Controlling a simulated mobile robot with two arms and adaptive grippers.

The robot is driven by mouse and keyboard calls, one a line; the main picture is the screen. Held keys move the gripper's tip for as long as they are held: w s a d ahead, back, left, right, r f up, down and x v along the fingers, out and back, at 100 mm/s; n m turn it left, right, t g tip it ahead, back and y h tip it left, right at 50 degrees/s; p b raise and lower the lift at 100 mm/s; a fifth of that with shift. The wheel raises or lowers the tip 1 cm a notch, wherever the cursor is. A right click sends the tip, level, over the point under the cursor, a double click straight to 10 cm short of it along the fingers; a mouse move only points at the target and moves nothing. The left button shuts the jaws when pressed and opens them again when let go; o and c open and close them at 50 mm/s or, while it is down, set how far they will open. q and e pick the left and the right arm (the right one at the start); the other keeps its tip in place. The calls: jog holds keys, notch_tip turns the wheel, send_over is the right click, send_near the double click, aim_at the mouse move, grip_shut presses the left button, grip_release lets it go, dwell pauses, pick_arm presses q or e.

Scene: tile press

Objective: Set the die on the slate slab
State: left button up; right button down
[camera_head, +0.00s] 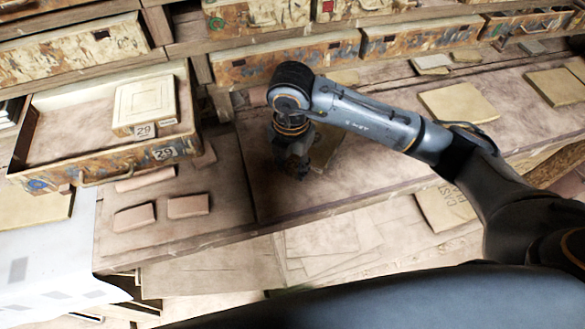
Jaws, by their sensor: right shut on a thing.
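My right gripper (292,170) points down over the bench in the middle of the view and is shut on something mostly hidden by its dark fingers. A tan block (325,147) shows right beside the fingers; it looks like the held thing, but I cannot tell for sure that it is the die. Below the gripper lies a broad, flat dark slab (263,198), which may be the slate slab. I cannot tell whether the held thing touches it. My left gripper is not in view.
An open drawer (90,166) at the left holds a cream block (145,104) marked 29. Small reddish bricks (188,206) lie in front of it. Drawer fronts (285,58) line the back. Tan tiles (458,103) lie at the right. The slab's front left is clear.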

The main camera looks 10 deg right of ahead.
aim_at(293, 180)
jog(key=f+p, duration=0.1)
jog(key=f, duration=0.2)
jog(key=shift+w+d+p, duration=0.15)
jog(key=shift+w+p, duration=0.15)
jog(key=shift+p, duration=0.05)
jog(key=shift+f, duration=0.3)
jog(key=shift+f, duration=0.2)
jog(key=c, duration=0.8)
grip_release()
jog(key=shift+c, duration=0.2)
jog(key=shift+s, duration=0.1)
